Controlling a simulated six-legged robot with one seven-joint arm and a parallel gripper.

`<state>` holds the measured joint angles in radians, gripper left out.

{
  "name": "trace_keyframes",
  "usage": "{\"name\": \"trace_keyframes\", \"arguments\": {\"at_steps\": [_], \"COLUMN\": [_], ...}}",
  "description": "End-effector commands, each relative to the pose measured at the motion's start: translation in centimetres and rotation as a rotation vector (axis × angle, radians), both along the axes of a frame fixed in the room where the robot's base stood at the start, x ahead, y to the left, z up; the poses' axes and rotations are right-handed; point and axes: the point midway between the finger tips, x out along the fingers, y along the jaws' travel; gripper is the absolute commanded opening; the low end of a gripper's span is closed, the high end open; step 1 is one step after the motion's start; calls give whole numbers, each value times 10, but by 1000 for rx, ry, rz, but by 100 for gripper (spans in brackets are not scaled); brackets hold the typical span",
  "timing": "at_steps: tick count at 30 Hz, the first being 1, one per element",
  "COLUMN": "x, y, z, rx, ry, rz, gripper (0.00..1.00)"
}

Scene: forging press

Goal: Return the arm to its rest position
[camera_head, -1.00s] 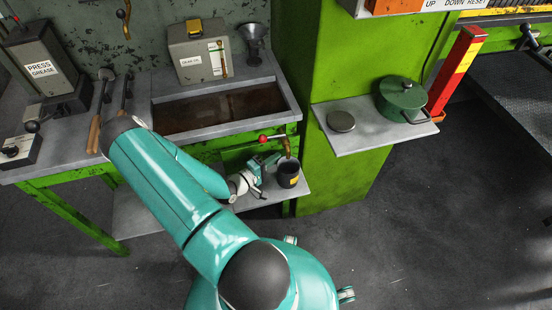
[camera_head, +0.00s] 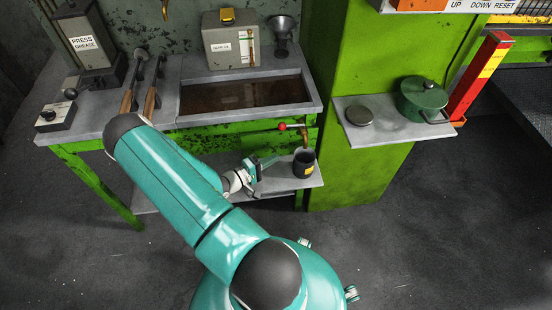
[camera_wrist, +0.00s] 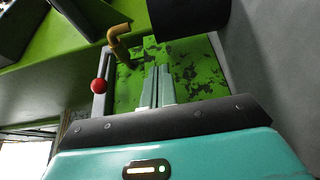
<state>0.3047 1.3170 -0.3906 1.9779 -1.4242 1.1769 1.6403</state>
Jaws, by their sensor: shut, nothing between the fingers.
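My arm reaches from the bottom of the head view toward the green bench. My gripper (camera_head: 270,160) is near the lower shelf, left of a dark mug (camera_head: 304,163) with a yellow mark. In the wrist view my gripper (camera_wrist: 158,70) shows two thin fingers close together, shut with nothing between them. The mug (camera_wrist: 188,18) is a dark shape at the top of the wrist view, apart from the fingers.
A brass spout (camera_head: 306,140) and a red-knobbed lever (camera_head: 282,127) are near the gripper. The lower shelf (camera_head: 285,185) is under the bench. A green pot (camera_head: 423,98) stands on the side shelf (camera_head: 390,133). The floor (camera_head: 420,240) at right is clear.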

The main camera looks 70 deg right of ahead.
Motion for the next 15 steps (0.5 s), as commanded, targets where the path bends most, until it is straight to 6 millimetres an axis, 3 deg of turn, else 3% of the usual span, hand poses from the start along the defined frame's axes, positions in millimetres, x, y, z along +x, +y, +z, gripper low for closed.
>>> {"name": "trace_keyframes", "arguments": {"at_steps": [11, 15], "x": [3, 13], "y": [-1, 4], "z": [1, 12], "rx": [1, 16], "ry": [-1, -26], "rz": [-3, -26], "gripper": [0, 0]}}
